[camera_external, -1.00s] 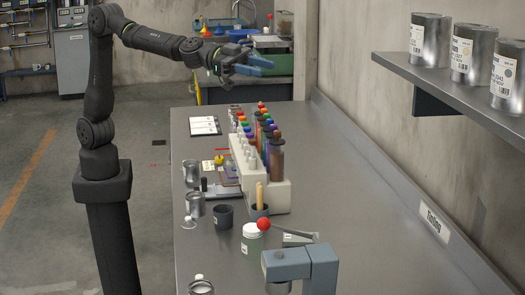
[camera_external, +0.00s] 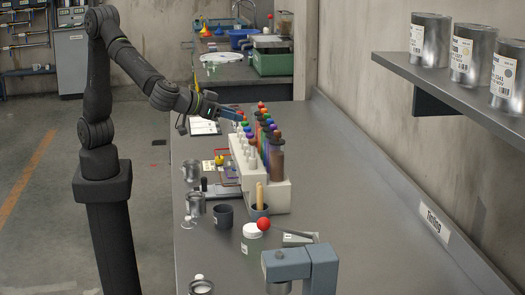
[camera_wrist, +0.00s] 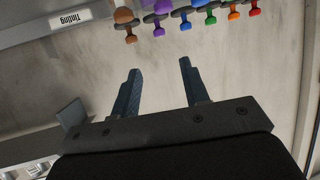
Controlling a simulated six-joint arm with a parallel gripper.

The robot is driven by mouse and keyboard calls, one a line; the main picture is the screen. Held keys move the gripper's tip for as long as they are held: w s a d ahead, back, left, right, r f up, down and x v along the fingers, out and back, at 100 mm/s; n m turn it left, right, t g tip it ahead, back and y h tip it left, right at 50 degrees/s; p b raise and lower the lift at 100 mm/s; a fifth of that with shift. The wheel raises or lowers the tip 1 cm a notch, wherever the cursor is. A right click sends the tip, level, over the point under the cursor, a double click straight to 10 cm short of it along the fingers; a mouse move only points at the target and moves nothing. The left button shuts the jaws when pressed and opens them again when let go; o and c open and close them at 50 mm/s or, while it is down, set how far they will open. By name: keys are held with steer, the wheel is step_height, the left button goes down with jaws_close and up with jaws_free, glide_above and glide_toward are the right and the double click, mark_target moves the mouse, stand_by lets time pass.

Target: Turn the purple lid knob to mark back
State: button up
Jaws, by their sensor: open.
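The purple lid knob (camera_wrist: 158,31) is in the upper middle of the wrist view, between a brown knob (camera_wrist: 131,38) and a blue knob (camera_wrist: 185,26). In the external view the purple lid (camera_external: 273,128) is near the front of the row of coloured lids, and its turn marks are too small to read. My gripper (camera_external: 232,113) is at the far left end of the rack, apart from the purple lid. Its two blue fingers are spread with nothing between them in the wrist view (camera_wrist: 159,67).
The white rack (camera_external: 270,195) carries several lidded bottles close together. The bench right of the rack is clear.

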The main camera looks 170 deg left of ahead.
mark_target(273, 125)
steer(key=x, duration=1.5)
steer(key=shift+a, duration=0.1)
steer(key=shift+c, duration=0.3)
jaws_close()
steer(key=shift+g, duration=0.3)
steer(key=n+g+h, duration=0.2)
steer(key=n+g, duration=0.2)
steer(key=shift+r+n, duration=0.1)
steer(key=shift+n, duration=0.2)
steer(key=shift+g, duration=0.3)
